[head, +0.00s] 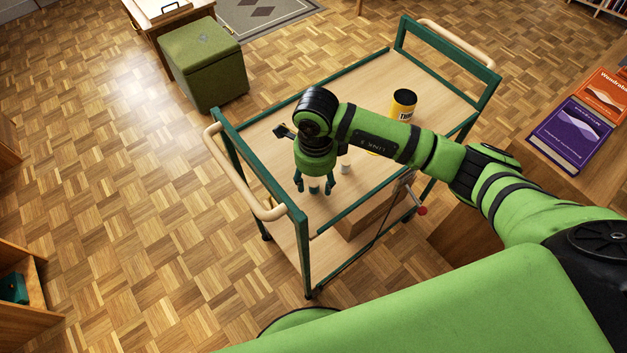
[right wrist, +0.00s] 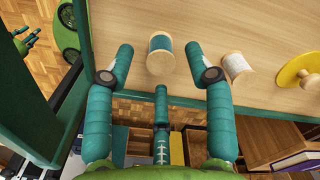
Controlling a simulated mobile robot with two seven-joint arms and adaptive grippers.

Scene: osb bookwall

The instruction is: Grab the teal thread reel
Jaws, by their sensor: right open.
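The teal thread reel (head: 314,186) stands on the wooden top of the green-framed cart (head: 262,137). In the right wrist view the reel (right wrist: 160,60) has pale ends and a teal band. My right gripper (head: 314,189) is open above the cart top, with a teal finger on either side of the reel. In its own view, the right gripper (right wrist: 163,62) has clear space between each fingertip and the reel. A green hand, apparently my left gripper (right wrist: 24,38), shows small at the upper left edge of the right wrist view; its opening is unclear.
A white reel (right wrist: 237,68) stands close right of the teal one. Beyond it is a yellow object (right wrist: 297,73), partly cut off. A yellow and black tin (head: 403,103) stands farther back. The cart's green rail and tan handle (head: 243,175) border the near left side.

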